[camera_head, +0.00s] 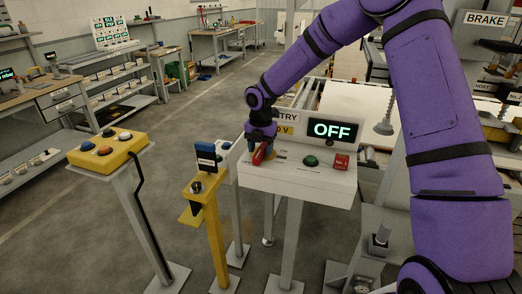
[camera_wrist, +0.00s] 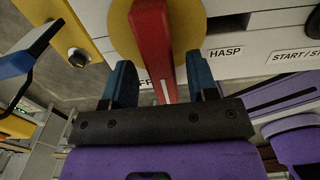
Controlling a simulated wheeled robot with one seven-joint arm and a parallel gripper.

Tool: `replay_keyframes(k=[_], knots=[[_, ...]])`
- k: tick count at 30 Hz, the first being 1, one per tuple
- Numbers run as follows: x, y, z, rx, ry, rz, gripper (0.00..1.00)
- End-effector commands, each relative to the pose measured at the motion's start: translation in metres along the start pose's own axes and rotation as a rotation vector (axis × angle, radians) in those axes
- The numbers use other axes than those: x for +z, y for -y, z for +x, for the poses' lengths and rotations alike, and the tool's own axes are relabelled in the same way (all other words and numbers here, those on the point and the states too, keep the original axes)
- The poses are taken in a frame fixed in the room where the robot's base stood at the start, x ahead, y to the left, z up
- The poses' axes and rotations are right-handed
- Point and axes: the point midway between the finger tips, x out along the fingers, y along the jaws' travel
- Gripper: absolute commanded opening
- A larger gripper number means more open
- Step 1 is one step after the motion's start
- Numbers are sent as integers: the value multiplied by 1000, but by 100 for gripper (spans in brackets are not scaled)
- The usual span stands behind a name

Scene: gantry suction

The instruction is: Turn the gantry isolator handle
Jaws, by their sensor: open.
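The isolator handle (camera_head: 259,154) is a red lever on the left of a white sloped control box (camera_head: 300,178). In the wrist view the red handle (camera_wrist: 154,45) stands on a round yellow plate (camera_wrist: 193,40) and points down between my fingers. My gripper (camera_head: 260,135) is at the handle. Its two blue fingers show in the wrist view (camera_wrist: 160,85), one on each side of the handle, with gaps to both. The box's display (camera_head: 332,130) reads OFF. Part of the handle's lower end is hidden by my gripper.
A yellow post (camera_head: 213,235) with a blue-topped device (camera_head: 206,152) stands close left of the box. A yellow button box (camera_head: 104,152) on a pedestal is further left. Open floor lies behind left.

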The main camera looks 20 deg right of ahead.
Motion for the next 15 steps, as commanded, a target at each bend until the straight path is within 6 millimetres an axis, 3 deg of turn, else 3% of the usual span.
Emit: replay_keyframes(k=[12,13,15], knots=[[0,1,9,0,0,1,53],[0,1,9,0,0,1,51],[0,1,9,0,0,1,35]])
